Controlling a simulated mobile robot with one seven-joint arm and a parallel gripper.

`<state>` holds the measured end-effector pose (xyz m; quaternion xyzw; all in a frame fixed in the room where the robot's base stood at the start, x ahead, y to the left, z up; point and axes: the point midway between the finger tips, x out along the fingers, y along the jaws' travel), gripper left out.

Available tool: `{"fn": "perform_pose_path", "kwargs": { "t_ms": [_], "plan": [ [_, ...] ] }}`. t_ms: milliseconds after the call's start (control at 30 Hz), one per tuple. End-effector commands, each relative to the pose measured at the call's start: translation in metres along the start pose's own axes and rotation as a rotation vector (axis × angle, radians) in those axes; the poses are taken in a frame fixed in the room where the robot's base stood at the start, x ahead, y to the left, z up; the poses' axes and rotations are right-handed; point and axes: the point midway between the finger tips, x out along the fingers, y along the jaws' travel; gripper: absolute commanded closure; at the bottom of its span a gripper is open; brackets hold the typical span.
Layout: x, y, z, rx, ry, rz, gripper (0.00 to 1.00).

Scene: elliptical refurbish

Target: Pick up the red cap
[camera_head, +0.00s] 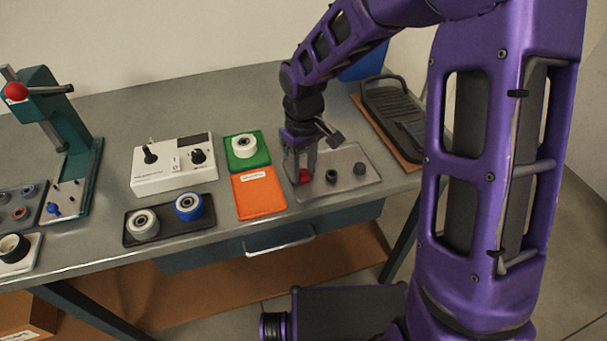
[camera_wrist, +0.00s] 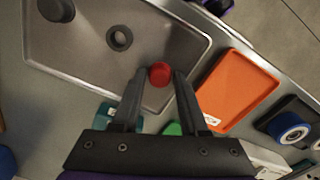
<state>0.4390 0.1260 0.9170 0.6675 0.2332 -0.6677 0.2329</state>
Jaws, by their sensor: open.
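The red cap (camera_head: 304,176) sits on the grey metal tray (camera_head: 335,157), at its left side in the head view. In the wrist view the red cap (camera_wrist: 160,73) lies just beyond and between the fingertips. My gripper (camera_wrist: 158,80) is open, with one finger on each side of the cap's near edge and nothing held. In the head view my gripper (camera_head: 299,168) points down over the tray and partly hides the cap. I cannot tell whether the fingers touch it.
A dark cylinder (camera_head: 359,168) and a dark ring (camera_head: 331,176) share the tray. An orange tray (camera_head: 262,199) and a green tray (camera_head: 261,160) with a white wheel (camera_head: 244,145) are close on the left.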

Motion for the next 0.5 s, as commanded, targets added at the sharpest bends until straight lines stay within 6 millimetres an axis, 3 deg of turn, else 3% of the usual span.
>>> {"fn": "perform_pose_path", "kwargs": {
  "t_ms": [167, 400, 500],
  "plan": [
    [-0.0003, 0.0001, -0.0001, 0.0, 0.0, 0.001, 0.57],
    [-0.0005, 0.0002, -0.0001, 0.0, 0.0, 0.001, 0.98],
    [-0.0006, 0.0002, -0.0001, 0.0, 0.0, 0.001, 1.0]
  ]
}}
